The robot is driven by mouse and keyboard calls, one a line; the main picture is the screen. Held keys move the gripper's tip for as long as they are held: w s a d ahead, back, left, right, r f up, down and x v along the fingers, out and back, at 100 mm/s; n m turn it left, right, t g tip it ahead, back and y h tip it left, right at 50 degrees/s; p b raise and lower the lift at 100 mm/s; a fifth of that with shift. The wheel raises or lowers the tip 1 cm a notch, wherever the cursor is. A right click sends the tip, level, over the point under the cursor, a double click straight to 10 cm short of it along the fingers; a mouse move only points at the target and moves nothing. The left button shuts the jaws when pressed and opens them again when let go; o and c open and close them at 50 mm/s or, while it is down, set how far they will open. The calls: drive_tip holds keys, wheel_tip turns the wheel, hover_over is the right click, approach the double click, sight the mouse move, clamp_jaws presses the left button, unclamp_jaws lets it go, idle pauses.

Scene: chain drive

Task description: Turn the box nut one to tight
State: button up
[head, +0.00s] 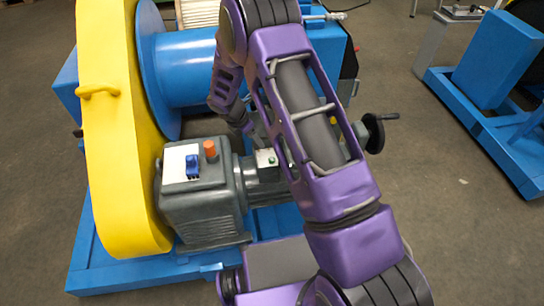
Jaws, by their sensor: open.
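I cannot pick out the box nut for certain. A grey gearbox (205,205) carries a white plate (180,163) with a blue part and an orange cap (210,149) on top. A grey motor (268,188) joins its right side, with a small pale box with a green spot (266,158) at its upper edge. My gripper (250,128) points down behind the gearbox and above the motor, partly hidden by my purple arm. It is open; its fingertips are not clearly seen, and I cannot tell if it touches anything.
A tall yellow chain guard (115,150) stands left of the gearbox, with a blue drum (185,75) behind. A black handwheel (375,132) sticks out on the right. A blue frame (110,275) lies underneath. Another blue machine (500,70) stands far right. Floor (460,220) between is clear.

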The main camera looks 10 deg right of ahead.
sight(271, 160)
drive_tip(key=b+x, duration=0.2)
drive_tip(key=x, duration=1.5)
drive_tip(key=shift+d, duration=0.15)
drive_tip(key=shift+r, duration=0.1)
clamp_jaws()
